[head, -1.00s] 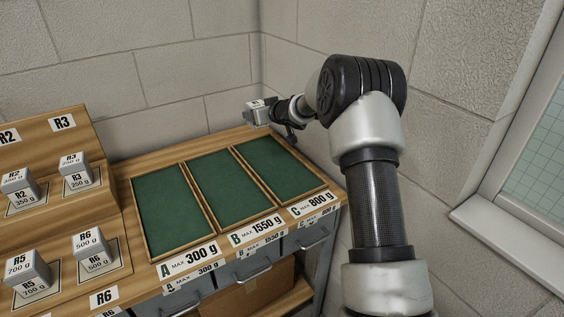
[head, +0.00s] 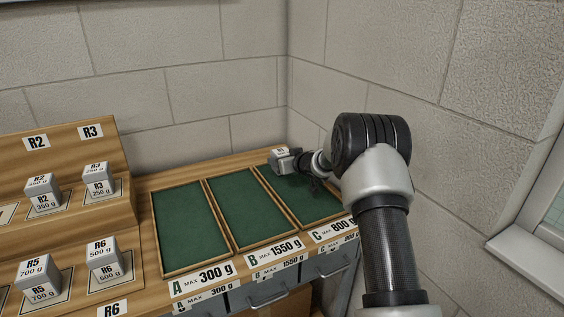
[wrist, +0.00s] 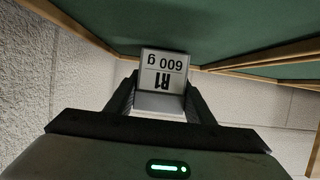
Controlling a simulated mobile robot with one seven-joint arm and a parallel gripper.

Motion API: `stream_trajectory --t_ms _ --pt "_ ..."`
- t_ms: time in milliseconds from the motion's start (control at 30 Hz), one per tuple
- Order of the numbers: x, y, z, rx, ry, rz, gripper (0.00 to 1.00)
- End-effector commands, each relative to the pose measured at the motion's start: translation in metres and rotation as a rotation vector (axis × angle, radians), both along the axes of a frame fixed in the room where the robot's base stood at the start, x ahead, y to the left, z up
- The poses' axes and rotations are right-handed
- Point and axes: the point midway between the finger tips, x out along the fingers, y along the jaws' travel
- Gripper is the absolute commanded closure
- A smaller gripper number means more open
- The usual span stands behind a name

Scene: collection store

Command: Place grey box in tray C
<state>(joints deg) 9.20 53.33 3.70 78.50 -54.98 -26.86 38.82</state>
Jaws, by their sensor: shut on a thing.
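The grey box (head: 280,161) is held in my gripper (head: 297,161) over the far end of tray C. In the wrist view the box (wrist: 162,73) has a white label reading R1, 600 g, upside down, and sits between both fingers of my gripper (wrist: 161,98). Tray C (head: 318,210) is the rightmost green-lined tray with a wooden rim, marked max 800 g; it is empty apart from what my arm hides. Whether the box touches the tray floor cannot be told.
Tray A (head: 187,225) and tray B (head: 245,210) lie empty to the left. Boxes R2 (head: 42,193), R3 (head: 97,180), R5 (head: 38,279) and R6 (head: 104,259) stand on the wooden stepped rack. A block wall (head: 200,70) rises close behind the trays.

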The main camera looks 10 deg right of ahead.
Motion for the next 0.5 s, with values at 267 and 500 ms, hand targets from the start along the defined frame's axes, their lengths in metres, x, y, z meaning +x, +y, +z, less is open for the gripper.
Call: stream_trajectory --t_ms 267,500 --pt "-0.0002 -0.0001 -0.0036 0.001 0.001 0.0 0.4" --pt "-0.0002 0.0 -0.0036 0.0 0.001 0.0 0.33"
